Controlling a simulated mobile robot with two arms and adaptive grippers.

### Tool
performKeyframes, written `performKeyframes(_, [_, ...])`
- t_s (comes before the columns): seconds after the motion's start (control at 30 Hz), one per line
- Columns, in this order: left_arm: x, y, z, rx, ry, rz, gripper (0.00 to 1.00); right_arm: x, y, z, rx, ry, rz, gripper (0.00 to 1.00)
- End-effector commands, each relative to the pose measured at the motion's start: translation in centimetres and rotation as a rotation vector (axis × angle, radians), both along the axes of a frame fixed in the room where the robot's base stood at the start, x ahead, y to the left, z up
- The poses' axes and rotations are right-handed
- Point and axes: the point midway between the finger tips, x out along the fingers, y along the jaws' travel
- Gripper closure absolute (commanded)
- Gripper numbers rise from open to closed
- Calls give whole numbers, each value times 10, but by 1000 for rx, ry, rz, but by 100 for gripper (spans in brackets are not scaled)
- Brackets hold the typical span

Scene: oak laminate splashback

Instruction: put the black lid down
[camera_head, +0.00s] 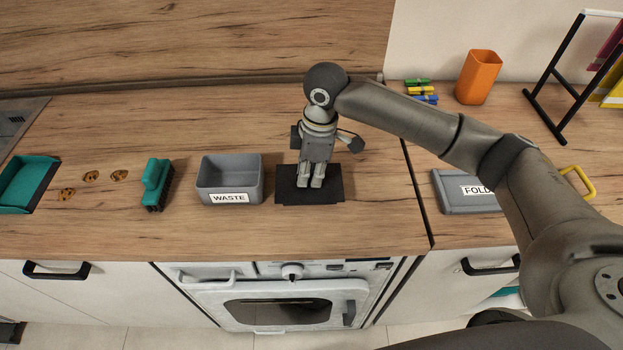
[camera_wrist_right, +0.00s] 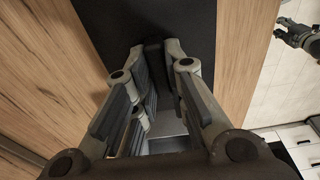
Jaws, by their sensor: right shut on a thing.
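The black lid (camera_head: 333,187) is a flat dark plate, level under my right gripper (camera_head: 312,184), to the right of the grey bin marked WASTE (camera_head: 230,198). In the right wrist view the lid (camera_wrist_right: 115,20) fills the top middle. There my right gripper (camera_wrist_right: 157,50) is shut on a small dark grip on the lid, between its fingertips. The gripper hides part of the lid. I cannot tell whether the lid touches the counter or hangs just above it. My left gripper seems to show at the top right of the wrist view (camera_wrist_right: 296,36); its jaws are unclear.
A green brush (camera_head: 156,183), cookies (camera_head: 91,176) and a teal dustpan (camera_head: 28,185) lie left of the bin. The counter's front strip is clear.

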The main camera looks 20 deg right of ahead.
Motion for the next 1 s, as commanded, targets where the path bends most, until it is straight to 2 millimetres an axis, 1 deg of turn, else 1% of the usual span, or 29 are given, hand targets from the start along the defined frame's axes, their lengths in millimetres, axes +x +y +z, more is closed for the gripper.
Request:
performKeyframes(0.07, [0,-1,3,-2,0,0,60,4,-6,-9,-3,5,-5,100])
performKeyframes(0.1, [0,-2,8,-2,0,0,60,2,-5,-15,-1,6,-1,100])
performKeyframes(0.2, [0,-2,12,-2,-1,1,60,2,-5,-29,-2,4,-3,100])
performKeyframes(0.3, [0,-2,13,-2,-1,1,60,3,-4,-36,-1,1,-1,100])
performKeyframes(0.67, [2,-1,13,-2,-3,3,60,3,-4,-40,-2,1,-1,100])
performKeyframes(0.7, [2,-1,13,-2,-4,3,60,3,-4,-39,-1,-1,-1,81])
performKeyframes(0.83, [3,-1,13,-1,-5,4,60,3,-4,-39,-1,0,-1,65])
performKeyframes(1.0, [4,-1,13,-2,-6,4,60,3,-4,-39,-1,0,-1,65])
